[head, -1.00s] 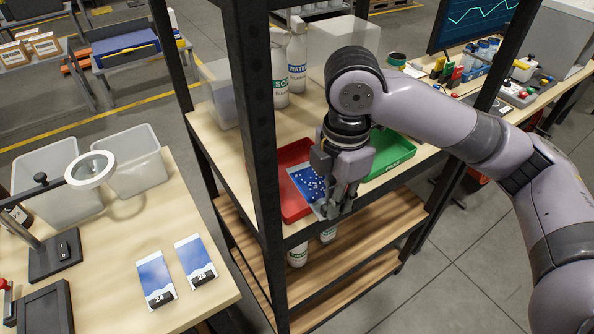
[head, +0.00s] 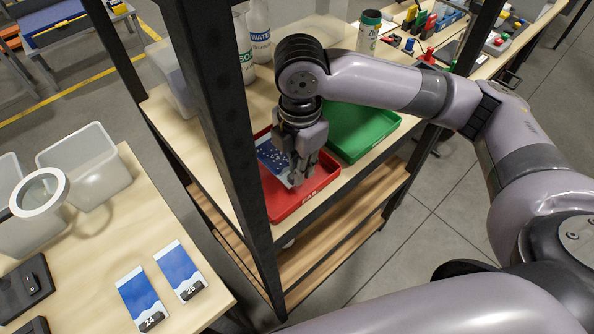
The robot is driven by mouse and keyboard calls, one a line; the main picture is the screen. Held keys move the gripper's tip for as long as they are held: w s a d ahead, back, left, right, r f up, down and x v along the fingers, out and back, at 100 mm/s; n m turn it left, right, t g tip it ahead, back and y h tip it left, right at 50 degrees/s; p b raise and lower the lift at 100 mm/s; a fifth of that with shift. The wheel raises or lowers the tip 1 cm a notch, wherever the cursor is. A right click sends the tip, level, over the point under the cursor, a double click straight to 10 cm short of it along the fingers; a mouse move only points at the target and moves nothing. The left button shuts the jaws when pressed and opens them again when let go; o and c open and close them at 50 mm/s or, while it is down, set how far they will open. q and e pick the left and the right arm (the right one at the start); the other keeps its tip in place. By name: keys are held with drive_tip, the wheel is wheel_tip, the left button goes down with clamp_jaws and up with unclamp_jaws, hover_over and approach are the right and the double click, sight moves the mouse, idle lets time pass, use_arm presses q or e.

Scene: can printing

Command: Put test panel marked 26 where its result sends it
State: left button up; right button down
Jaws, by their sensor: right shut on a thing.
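My right gripper (head: 301,170) is shut on a blue test panel (head: 273,158) with white spots, over the red tray (head: 296,206) on the shelf. The panel's number is hidden. I cannot tell whether the panel touches the tray floor. The red tray has white lettering on its front rim, partly readable as FAIL. The green tray (head: 362,134) sits to its right and looks empty. Panels marked 24 (head: 139,297) and 25 (head: 180,268) lie on the left table, both blue with white lower parts. My left gripper is out of view.
A black shelf post (head: 228,150) stands just left of the red tray. White bottles (head: 258,32) stand behind, and a dark green-capped container (head: 369,30) stands at the back. A ring magnifier (head: 40,192) and clear bins (head: 85,165) are on the left table.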

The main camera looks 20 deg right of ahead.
drive_tip(key=shift+f, duration=0.4)
drive_tip(key=f, duration=0.3)
drive_tip(key=shift+w+f+p, duration=0.1)
drive_tip(key=shift+w+p, duration=0.2)
drive_tip(key=shift+p, duration=0.05)
drive_tip(key=shift+s, duration=0.1)
drive_tip(key=shift+f, duration=0.15)
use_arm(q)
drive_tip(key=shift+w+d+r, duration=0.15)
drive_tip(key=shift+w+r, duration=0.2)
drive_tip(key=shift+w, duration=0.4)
use_arm(e)
drive_tip(key=c, duration=1.6)
unclamp_jaws()
drive_tip(key=shift+r, duration=0.6)
use_arm(q)
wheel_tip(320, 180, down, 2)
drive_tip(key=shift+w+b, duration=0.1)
drive_tip(key=shift+b, duration=0.9)
use_arm(e)
wheel_tip(320, 180, up, 11)
drive_tip(key=shift+r, duration=0.1)
